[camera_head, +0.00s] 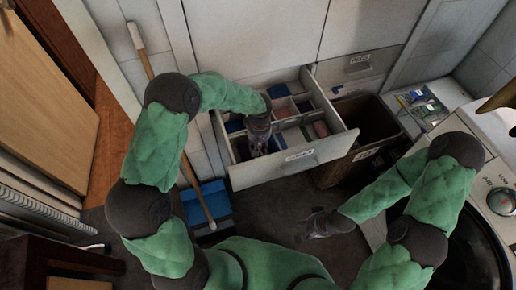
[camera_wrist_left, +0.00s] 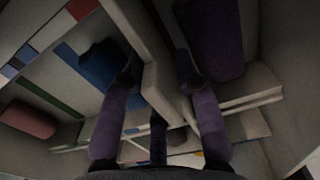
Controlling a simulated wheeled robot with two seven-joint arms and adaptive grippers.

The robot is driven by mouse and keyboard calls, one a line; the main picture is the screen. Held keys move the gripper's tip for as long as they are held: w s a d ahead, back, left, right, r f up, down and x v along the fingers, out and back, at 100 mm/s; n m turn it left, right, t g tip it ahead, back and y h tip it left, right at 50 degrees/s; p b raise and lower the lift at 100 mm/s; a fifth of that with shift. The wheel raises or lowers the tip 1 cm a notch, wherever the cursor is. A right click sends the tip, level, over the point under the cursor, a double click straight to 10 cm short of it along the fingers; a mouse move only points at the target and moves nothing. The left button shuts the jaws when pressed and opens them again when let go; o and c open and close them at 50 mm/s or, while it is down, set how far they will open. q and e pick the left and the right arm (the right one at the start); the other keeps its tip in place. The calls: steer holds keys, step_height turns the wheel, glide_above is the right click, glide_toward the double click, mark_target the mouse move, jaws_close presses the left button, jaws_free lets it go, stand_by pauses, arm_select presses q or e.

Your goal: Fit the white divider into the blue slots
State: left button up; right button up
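My left gripper (camera_head: 258,148) reaches down into the open white drawer (camera_head: 316,159), in its front left part. In the left wrist view its two fingers (camera_wrist_left: 160,78) stand apart on either side of a white divider (camera_wrist_left: 158,92). A gap shows beside the right finger; contact at the left finger is unclear. A flat blue piece (camera_wrist_left: 90,68) lies left of the divider; I cannot tell if it belongs to the slots. The divider's lower edge and ends are partly hidden. My right gripper (camera_head: 318,224) hangs empty over the dark floor, its fingers too small to judge.
Other white partitions split the drawer. A purple block (camera_wrist_left: 213,40) lies right of the divider, and a pink item (camera_wrist_left: 28,119) lies to the left. A dark open bin (camera_head: 370,125) stands right of the drawer. A blue dustpan (camera_head: 207,203) sits on the floor at left.

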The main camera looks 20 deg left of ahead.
arm_select(q)
jaws_close()
steer(key=shift+r, duration=0.1)
